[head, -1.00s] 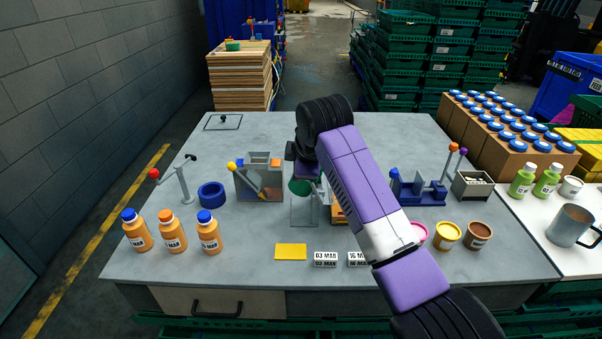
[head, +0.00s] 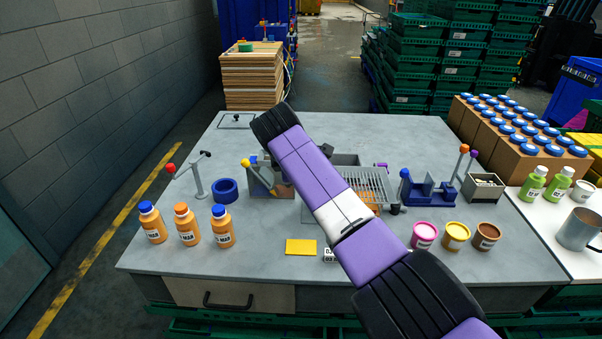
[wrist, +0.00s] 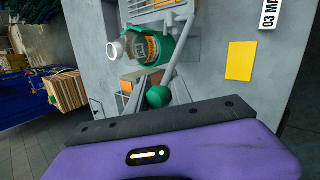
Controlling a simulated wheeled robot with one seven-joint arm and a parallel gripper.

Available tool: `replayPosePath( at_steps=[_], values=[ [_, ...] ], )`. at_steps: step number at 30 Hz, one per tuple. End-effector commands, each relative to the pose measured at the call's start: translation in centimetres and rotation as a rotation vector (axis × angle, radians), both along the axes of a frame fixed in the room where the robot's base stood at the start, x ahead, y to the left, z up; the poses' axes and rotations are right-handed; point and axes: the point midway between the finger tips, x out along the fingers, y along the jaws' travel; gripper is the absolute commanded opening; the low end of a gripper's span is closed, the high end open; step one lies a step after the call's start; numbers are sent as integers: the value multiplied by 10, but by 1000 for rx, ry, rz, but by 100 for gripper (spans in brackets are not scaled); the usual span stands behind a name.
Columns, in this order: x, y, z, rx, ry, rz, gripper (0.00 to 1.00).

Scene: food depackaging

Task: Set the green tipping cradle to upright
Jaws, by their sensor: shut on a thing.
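The green tipping cradle (wrist: 150,52) shows in the wrist view, around a clear bottle with an orange label and a white neck (wrist: 116,50). The bottle lies across the picture, its neck to the left. A green ball knob (wrist: 158,97) sits below the cradle, right at the dark edge of my gripper (wrist: 157,108). My gripper is shut on this green knob; its fingertips are mostly hidden. In the head view my purple arm hides the cradle, the knob and my gripper. How far the cradle tilts is hard to tell.
A wire basket (head: 371,184) stands to the right of my arm. A lever stand with a red knob (head: 192,178), a blue ring (head: 226,190) and orange bottles (head: 187,225) are to the left. A blue cradle (head: 428,195) and open tubs (head: 456,236) are to the right.

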Motion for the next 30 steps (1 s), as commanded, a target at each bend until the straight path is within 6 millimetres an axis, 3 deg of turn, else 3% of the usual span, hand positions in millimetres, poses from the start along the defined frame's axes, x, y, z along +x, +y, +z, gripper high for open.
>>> replayPosePath(
  at_steps=[16, 17, 20, 30],
  values=[
    [1, -1, -1, -16, -3, 0, 0],
    [1, -1, -1, -16, -3, 0, 28],
    [1, 0, -1, -14, -2, 0, 46],
    [0, 1, 0, -14, -1, 0, 46]
  ],
)
